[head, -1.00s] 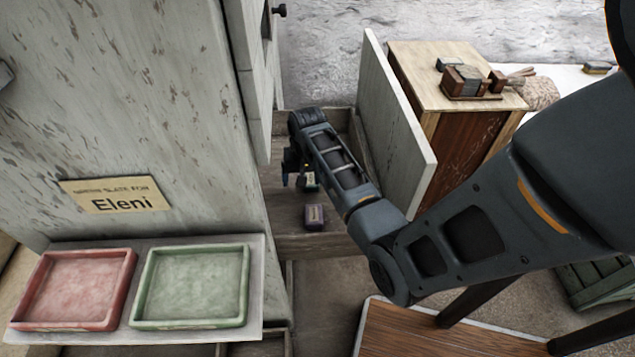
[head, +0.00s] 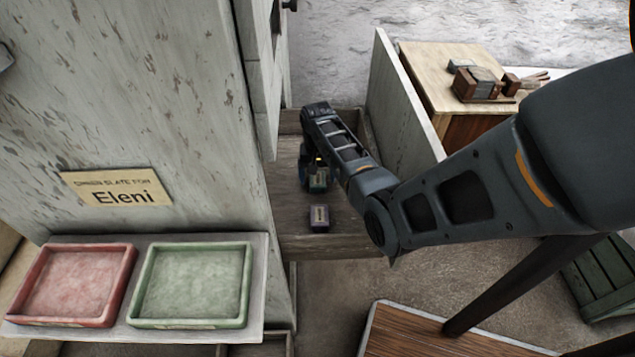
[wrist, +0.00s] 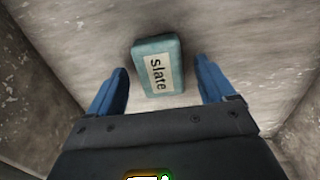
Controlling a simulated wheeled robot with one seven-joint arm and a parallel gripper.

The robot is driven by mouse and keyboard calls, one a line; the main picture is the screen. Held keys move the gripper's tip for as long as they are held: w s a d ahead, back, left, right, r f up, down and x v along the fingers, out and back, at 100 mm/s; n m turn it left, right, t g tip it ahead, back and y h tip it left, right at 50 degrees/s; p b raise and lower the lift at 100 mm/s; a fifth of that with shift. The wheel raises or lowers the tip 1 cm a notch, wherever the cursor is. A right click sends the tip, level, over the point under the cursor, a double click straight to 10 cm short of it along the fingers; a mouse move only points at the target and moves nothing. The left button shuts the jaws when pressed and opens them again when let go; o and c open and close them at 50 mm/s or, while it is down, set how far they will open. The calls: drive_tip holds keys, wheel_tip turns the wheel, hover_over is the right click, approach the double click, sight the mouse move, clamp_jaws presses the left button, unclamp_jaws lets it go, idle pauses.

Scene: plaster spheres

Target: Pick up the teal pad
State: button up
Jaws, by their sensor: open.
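My gripper (wrist: 159,76) is open, with one blue finger on each side of the pad and a gap on both sides. The fingers appear above the floor; their exact height is hard to tell. In the head view my gripper (head: 313,182) is down inside the open drawer (head: 288,222), and my arm hides much of the area around the pad.
A purple block (head: 319,218) with a label lies nearer the drawer's front. The drawer's walls and an open door panel (head: 397,105) stand close around my arm. A red tray (head: 75,283) and a green tray (head: 190,284) sit on a shelf at left.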

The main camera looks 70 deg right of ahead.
sight(318, 178)
drive_tip(key=shift+f, duration=0.15)
drive_tip(key=c, duration=1.1)
wheel_tip(318, 178, up, 10)
drive_tip(key=shift+r+p, duration=0.1)
drive_tip(key=shift+p, duration=0.55)
